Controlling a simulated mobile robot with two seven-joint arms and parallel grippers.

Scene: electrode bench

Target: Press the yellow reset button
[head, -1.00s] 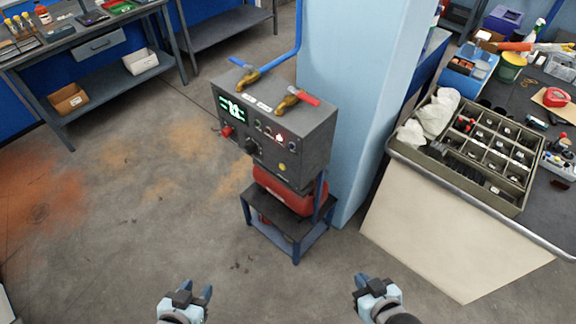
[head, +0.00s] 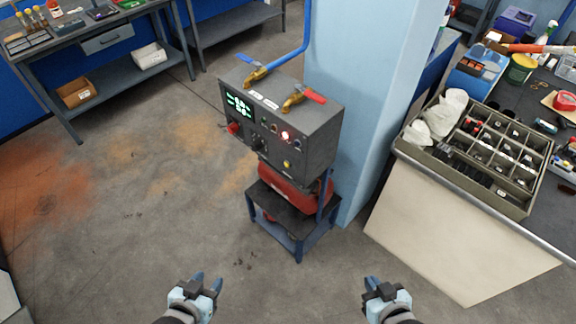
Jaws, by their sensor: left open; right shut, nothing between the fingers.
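The yellow button (head: 288,164) is a small round spot low on the front panel of the dark grey control box (head: 318,140), right of centre. Nothing covers it. The box also has a green lit display (head: 238,104), a red knob (head: 233,128), a black knob (head: 258,143) and a lit red lamp (head: 286,136). My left gripper (head: 207,281) is open and empty at the bottom of the head view, left of and nearer than the box. My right gripper (head: 372,282) is shut and empty at the bottom, right of the box. Both are well apart from the button.
The box sits above a red tank (head: 290,190) on a blue-legged stand (head: 297,236). A light blue pillar (head: 365,90) stands right behind it. A compartment tray (head: 475,150) lies on the right bench. The floor in front of the stand is clear.

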